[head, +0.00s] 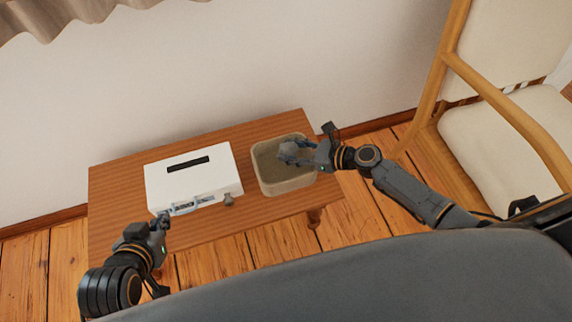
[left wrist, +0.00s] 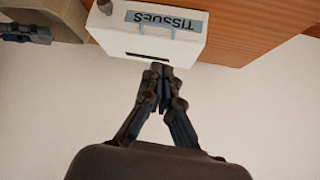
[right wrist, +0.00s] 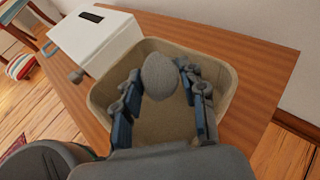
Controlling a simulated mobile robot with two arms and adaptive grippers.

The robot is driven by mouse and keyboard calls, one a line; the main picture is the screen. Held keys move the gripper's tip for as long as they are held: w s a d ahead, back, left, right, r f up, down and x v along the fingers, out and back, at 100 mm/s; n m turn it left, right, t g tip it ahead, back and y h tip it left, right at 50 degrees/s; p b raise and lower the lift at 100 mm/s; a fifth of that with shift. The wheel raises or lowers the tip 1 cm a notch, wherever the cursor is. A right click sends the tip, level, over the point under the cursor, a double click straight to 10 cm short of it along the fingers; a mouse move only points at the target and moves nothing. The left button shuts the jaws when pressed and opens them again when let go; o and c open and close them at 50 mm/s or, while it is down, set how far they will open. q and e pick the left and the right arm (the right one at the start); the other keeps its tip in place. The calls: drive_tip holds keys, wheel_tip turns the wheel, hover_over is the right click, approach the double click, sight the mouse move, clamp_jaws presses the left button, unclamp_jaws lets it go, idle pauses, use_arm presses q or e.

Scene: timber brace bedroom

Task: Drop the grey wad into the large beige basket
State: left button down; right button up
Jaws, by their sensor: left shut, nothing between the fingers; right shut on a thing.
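The grey wad (right wrist: 160,76) is a rounded lump between the fingertips of my right gripper (right wrist: 158,80), which is shut on it. In the right wrist view it shows in front of the beige basket's inside. The large beige basket (head: 287,185) is an open, rounded-square bin on the wooden table. In the head view my right gripper (head: 292,152) is over the basket's opening, with the wad (head: 287,151) at its tips. My left gripper (head: 163,222) is shut and empty, close to the front left of the white tissue box; it also shows in the left wrist view (left wrist: 160,70).
The white tissue box (head: 190,180), labelled TISSUES, stands left of the basket on the wooden table (head: 115,200). A small greyish knob-like thing (head: 228,199) is at its front right. A cream chair with wooden arms (head: 510,120) stands at the right. The wall is behind.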

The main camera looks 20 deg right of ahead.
use_arm(q)
drive_tip(key=shift+w+d+r+t+b, duration=0.15)
drive_tip(key=shift+w+d+r+t, duration=0.15)
drive_tip(key=shift+w+r+t, duration=0.4)
drive_tip(key=shift+w+d+r+t+b, duration=0.2)
drive_tip(key=shift+w+r+t, duration=0.25)
drive_tip(key=shift+w, duration=0.3)
use_arm(e)
drive_tip(key=shift+f, duration=0.35)
drive_tip(key=o, duration=1)
drive_tip(key=v, duration=1.2)
